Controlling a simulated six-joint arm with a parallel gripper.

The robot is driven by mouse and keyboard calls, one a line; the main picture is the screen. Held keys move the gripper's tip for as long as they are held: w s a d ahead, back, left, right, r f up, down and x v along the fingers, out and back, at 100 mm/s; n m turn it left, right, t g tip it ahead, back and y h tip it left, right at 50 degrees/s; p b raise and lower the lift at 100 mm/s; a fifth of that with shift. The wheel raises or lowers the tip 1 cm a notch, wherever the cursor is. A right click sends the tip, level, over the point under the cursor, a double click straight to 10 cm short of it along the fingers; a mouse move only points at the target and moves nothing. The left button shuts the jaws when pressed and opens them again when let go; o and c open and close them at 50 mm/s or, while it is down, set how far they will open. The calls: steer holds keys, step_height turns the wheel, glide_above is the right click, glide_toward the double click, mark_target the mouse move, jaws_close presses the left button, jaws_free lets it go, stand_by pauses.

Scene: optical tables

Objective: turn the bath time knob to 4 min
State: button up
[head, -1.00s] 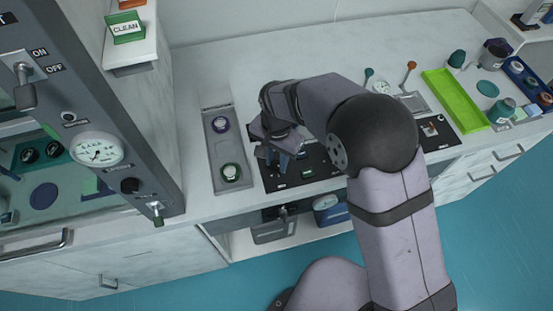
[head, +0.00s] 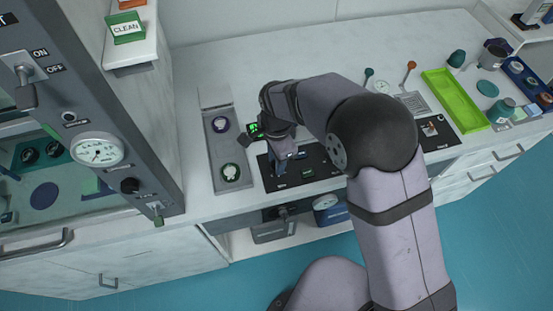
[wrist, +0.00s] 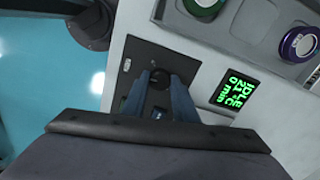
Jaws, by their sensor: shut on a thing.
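The bath time knob (wrist: 160,78) is a round black knob on the black control panel (wrist: 140,58). In the wrist view it sits between the fingertips of my gripper (wrist: 160,85), which is shut on it. In the head view my gripper (head: 278,158) reaches down to the panel (head: 318,168), and the arm hides part of the panel. The knob's pointer and scale cannot be read. A small display (wrist: 234,94) beside the panel shows green text, apparently "IDLE", "21°C" and "0 min". It also shows in the head view (head: 254,130).
A grey tray (head: 213,160) with a purple-ringed and a green-ringed round piece stands left of the panel. A lime-green tray (head: 455,98) lies at the right. A grey cabinet with a gauge (head: 97,149) rises at the left.

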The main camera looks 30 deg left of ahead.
steer(key=shift+a+r, duration=0.1)
steer(key=o, duration=1.1)
steer(key=shift+c, duration=0.2)
steer(key=shift+r+b, duration=1)
steer(key=shift+r, duration=2.65)
